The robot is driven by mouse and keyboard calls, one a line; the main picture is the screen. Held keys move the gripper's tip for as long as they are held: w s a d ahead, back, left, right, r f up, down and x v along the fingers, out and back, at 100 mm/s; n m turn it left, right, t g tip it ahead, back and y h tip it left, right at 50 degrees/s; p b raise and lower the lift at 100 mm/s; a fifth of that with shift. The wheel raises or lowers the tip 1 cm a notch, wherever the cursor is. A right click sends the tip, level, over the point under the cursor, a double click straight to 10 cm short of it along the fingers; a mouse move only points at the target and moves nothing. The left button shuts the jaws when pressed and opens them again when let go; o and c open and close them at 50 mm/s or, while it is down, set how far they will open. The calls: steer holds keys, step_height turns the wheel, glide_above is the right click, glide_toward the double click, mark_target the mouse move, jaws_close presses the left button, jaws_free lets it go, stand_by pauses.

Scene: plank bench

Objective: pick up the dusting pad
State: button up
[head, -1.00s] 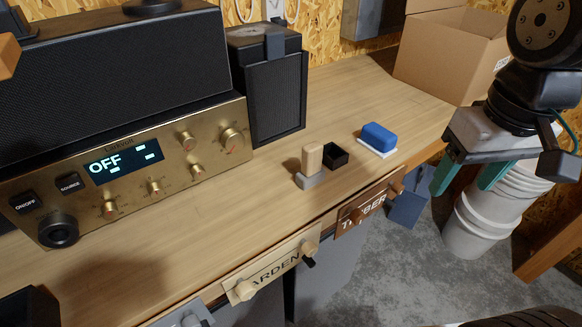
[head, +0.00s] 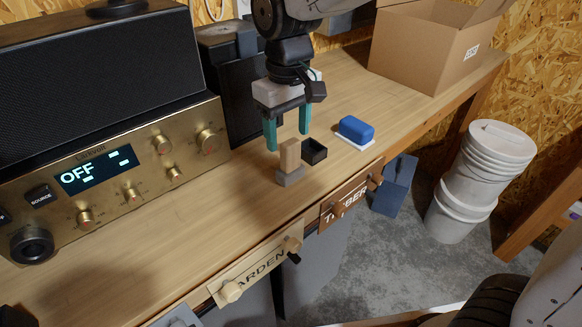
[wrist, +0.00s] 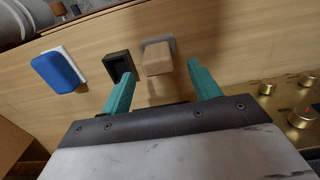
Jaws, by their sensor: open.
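My gripper (head: 287,141) is open and empty over the bench, fingers pointing down. A pale wooden block on a grey base (head: 290,159) stands upright just below and in front of the fingers. In the wrist view this block (wrist: 157,59) shows between the teal fingertips, and nothing is gripped. A blue rounded block on a white base (head: 356,128) lies on the bench to the right, and at the left in the wrist view (wrist: 58,70). Either could be the dusting pad; I cannot tell which from looks alone.
A small black open box (head: 314,152) stands close to the wooden block's right. A brass-fronted radio (head: 110,180) and a black speaker (head: 228,90) stand left and behind. A cardboard box (head: 425,50) is at the back right. The bench's front edge carries signs with wooden knobs.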

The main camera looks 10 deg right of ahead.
mark_target(290, 142)
steer(key=f, duration=0.4)
steer(key=shift+d+f, duration=0.15)
steer(key=shift+d, duration=0.05)
steer(key=c, duration=1.1)
